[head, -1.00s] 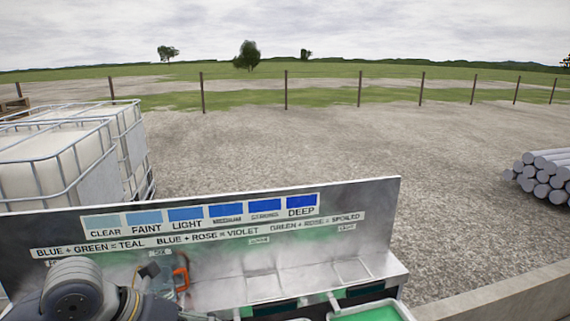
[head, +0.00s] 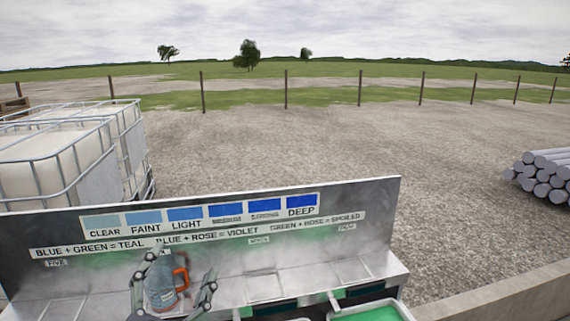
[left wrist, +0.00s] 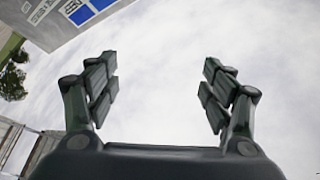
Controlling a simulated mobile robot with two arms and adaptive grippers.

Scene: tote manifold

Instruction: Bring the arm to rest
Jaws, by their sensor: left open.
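My left gripper (head: 185,263) is at the lower left of the head view, in front of the bench. Its two fingers are spread apart. In the left wrist view the gripper (left wrist: 160,75) is open and empty, with cloudy sky between the fingers. My right gripper is not in view.
A metal bench with an upright panel (head: 375,215) carries blue colour swatches and mixing labels. A green-filled tray (head: 365,313) is at the front right. Open gravel lies beyond.

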